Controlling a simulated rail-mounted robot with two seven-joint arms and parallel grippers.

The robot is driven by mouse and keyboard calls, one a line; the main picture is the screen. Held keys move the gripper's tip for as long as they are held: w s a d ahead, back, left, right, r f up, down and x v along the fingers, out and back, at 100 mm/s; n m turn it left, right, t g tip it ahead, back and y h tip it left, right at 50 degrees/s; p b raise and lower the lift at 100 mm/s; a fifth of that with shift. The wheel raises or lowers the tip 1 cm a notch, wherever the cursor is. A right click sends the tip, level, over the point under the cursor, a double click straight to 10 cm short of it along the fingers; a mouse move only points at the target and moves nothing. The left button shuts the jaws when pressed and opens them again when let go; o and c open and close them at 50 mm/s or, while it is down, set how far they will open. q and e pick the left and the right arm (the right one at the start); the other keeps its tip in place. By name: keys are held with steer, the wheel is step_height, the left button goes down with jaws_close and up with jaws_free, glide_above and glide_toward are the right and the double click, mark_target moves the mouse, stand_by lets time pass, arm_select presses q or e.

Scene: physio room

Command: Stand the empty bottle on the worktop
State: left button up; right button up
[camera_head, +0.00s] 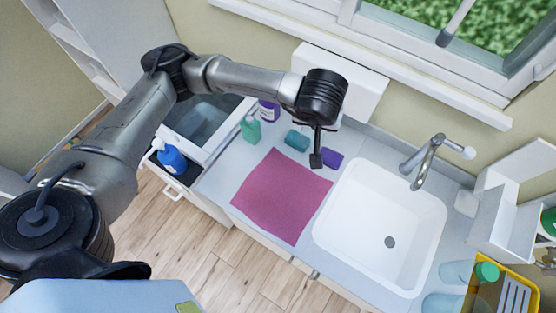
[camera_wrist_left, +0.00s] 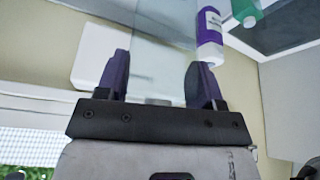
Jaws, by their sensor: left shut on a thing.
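My left gripper (camera_head: 316,160) hangs above the worktop (camera_head: 222,178), between the pink cloth and the sink. In the left wrist view its two fingers (camera_wrist_left: 160,85) are shut on a clear, see-through thing (camera_wrist_left: 160,45), which looks like the empty bottle. Its far end runs out of the top of that view. My right gripper is not in view.
A pink cloth (camera_head: 280,197) covers the middle of the worktop. The white sink (camera_head: 375,215) and tap (camera_head: 424,160) are to the right.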

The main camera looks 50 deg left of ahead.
arm_select(q)
steer(key=n, duration=0.1)
steer(key=a+f+n+g+y, duration=0.1)
steer(key=n, duration=0.1)
steer(key=s+a+n+p, duration=0.1)
steer(key=n, duration=0.1)
steer(key=shift+a+f+g+y, duration=0.25)
steer(key=shift+f+g+y, duration=0.05)
steer(key=shift+f, duration=0.05)
steer(key=shift+s+a+f+n+g+h+p, duration=1.1)
steer(key=shift+s+a+f+n, duration=1)
steer(key=shift+a+f+n, duration=1.75)
steer(key=shift+s+a+f+n+g+h+p, duration=0.9)
steer(key=shift+s+a+f+n+p, duration=1.45)
steer(key=shift+n, duration=2.95)
steer(key=shift+s+a+f+n+g+h+p, duration=0.75)
steer(key=shift+s+a+f+n+g, duration=1.1)
steer(key=shift+f+n, duration=2.25)
steer(key=shift+a+r+n+t+y, duration=0.25)
steer(key=shift+a+r+n+t, duration=0.25)
steer(key=shift+a, duration=0.2)
steer(key=shift+f, duration=0.15)
